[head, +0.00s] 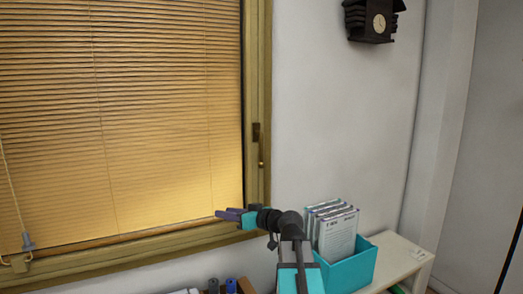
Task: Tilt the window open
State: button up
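The window (257,60) has a yellow-brown frame and fills the left of the head view. A lowered slatted blind (120,110) covers its pane. A small dark handle fitting (256,132) sits on the right side of the frame, with a thin part hanging just below it. My gripper (220,213) is in front of the lower right part of the window, below and to the left of the handle and apart from it. It points left. It is small and seen from the side, so its finger gap does not show. I see nothing held in it.
A teal box (350,268) with upright papers (336,236) stands on a pale shelf (404,258) right of my arm. Small dark cylinders (231,286) stand at the bottom edge. A blind cord (15,200) hangs at far left. A dark clock (374,22) hangs high on the wall.

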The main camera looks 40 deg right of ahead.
jog(key=s+d+r+t+h, duration=0.1)
jog(key=s+d+r, duration=0.25)
jog(key=r, duration=0.25)
jog(key=s+d+r+t+h, duration=0.1)
jog(key=s+d+r, duration=0.1)
jog(key=d+r, duration=0.3)
jog(key=m+h, duration=0.1)
jog(key=h, duration=0.2)
send_near(261, 161)
jog(key=s+r, duration=0.3)
jog(key=r, duration=0.1)
jog(key=shift+s+d+t+p, duration=0.1)
jog(key=shift+d+t+p, duration=0.2)
jog(key=shift+d+p, duration=0.15)
jog(key=shift+a, duration=0.1)
jog(key=w+p, duration=0.5)
jog(key=w, duration=0.7)
jog(key=shift+w, duration=0.35)
jog(key=shift+w+f+p, duration=0.1)
jog(key=shift+w+p, duration=0.25)
jog(key=shift+w, duration=0.25)
grip_shut()
